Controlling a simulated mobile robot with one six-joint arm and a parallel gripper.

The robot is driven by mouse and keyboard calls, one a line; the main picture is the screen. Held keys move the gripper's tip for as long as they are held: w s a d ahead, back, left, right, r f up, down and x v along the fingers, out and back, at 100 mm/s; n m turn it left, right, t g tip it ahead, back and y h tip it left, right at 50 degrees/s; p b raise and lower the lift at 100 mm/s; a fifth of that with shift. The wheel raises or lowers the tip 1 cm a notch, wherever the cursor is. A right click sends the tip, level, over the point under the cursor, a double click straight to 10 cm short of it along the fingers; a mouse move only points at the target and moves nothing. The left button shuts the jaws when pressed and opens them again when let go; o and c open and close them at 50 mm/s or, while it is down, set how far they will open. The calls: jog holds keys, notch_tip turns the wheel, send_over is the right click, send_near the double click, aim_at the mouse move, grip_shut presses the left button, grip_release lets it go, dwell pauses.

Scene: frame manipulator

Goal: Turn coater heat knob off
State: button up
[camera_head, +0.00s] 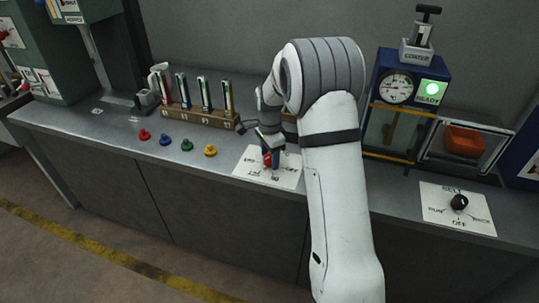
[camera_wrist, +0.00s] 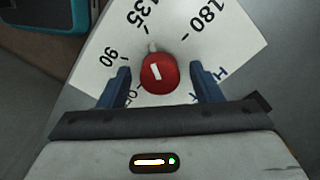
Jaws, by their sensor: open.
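The heat knob (camera_head: 267,161) is a small red knob on a white dial plate (camera_head: 288,179) on the counter. In the wrist view the red knob (camera_wrist: 158,76) has a white bar on top, and a pale pointer at its rim faces near the 135 mark. The plate (camera_wrist: 235,45) reads 90, 135 and 180; other letters are partly hidden by the fingers. My gripper (camera_head: 267,150) is down over the plate. In the wrist view its two blue fingers (camera_wrist: 159,88) are open, one on each side of the knob, with visible gaps.
A second dial plate (camera_head: 439,212) with a black knob (camera_head: 459,201) lies at the right. Several coloured knobs (camera_head: 187,145) and a rack of vials (camera_head: 200,116) stand left of my arm. A gauge box (camera_head: 397,88) with a green READY light stands behind right.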

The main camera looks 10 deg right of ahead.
jog(key=shift+c, duration=0.5)
jog(key=c, duration=0.9)
